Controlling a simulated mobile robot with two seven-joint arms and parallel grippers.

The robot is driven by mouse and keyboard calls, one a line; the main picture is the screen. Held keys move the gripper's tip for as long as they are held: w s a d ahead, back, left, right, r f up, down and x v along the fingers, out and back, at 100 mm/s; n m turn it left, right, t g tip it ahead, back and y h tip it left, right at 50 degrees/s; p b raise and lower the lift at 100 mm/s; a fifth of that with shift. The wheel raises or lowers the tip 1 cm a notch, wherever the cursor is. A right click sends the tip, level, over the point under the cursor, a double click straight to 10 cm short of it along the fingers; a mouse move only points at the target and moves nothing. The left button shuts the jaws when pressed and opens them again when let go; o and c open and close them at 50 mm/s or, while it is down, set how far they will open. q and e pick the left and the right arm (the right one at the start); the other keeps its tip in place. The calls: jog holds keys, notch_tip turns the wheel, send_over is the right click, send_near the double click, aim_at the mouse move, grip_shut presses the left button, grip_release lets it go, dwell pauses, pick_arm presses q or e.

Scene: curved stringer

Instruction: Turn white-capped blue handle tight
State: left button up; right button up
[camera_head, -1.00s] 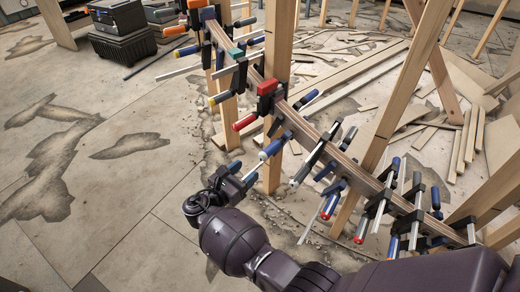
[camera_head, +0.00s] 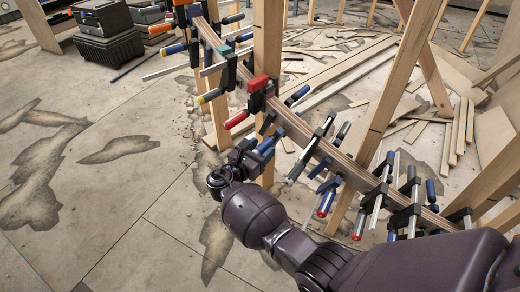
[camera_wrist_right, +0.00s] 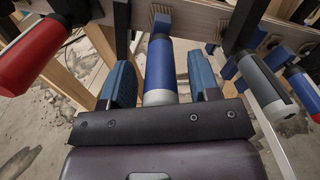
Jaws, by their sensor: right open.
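The blue handle (camera_wrist_right: 160,72) with a white cap (camera_wrist_right: 160,97) points toward my wrist camera from a clamp on the curved wooden stringer (camera_head: 310,137). My right gripper (camera_wrist_right: 161,82) is open, with one blue finger on each side of the handle. Gaps show between the fingers and the handle, and the dark palm hides the cap's near end. In the head view my right gripper (camera_head: 256,151) is at the stringer's near side, largely covering this handle. My left gripper is not in view.
A red handle (camera_wrist_right: 30,55) is left of my right gripper, and a grey-black handle (camera_wrist_right: 265,85) is close on its right. Several clamps line the stringer among wooden posts (camera_head: 267,50). Black cases (camera_head: 110,45) stand at the back left. The floor at left is open.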

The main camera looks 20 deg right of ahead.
jog(key=c, duration=0.9)
